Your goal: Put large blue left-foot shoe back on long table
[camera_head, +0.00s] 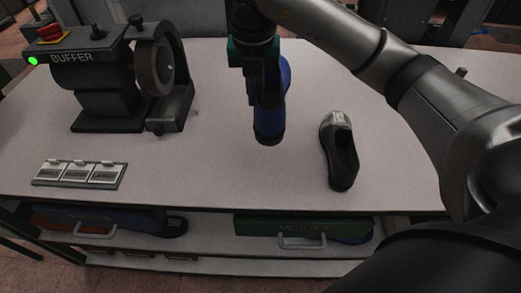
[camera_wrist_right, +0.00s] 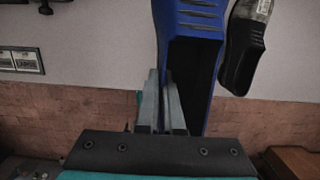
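A blue shoe (camera_head: 272,118) with a dark lower end is at my right gripper (camera_head: 258,88), over the middle of the long light-topped table (camera_head: 225,170). The gripper and arm hide its upper part. In the right wrist view, the fingers of my right gripper (camera_wrist_right: 162,108) are close together at the edge of the blue shoe (camera_wrist_right: 190,40), apparently pinching its side wall. I cannot tell whether the shoe touches the table, or its size or foot side. My left gripper is not in view.
A black shoe with a grey toe (camera_head: 341,152) stands to the right; it also shows in the wrist view (camera_wrist_right: 240,50). A buffer machine (camera_head: 95,85) stands at the left behind a panel with flaps (camera_head: 78,173). A blue bin (camera_head: 95,222) and green bin (camera_head: 285,227) sit below.

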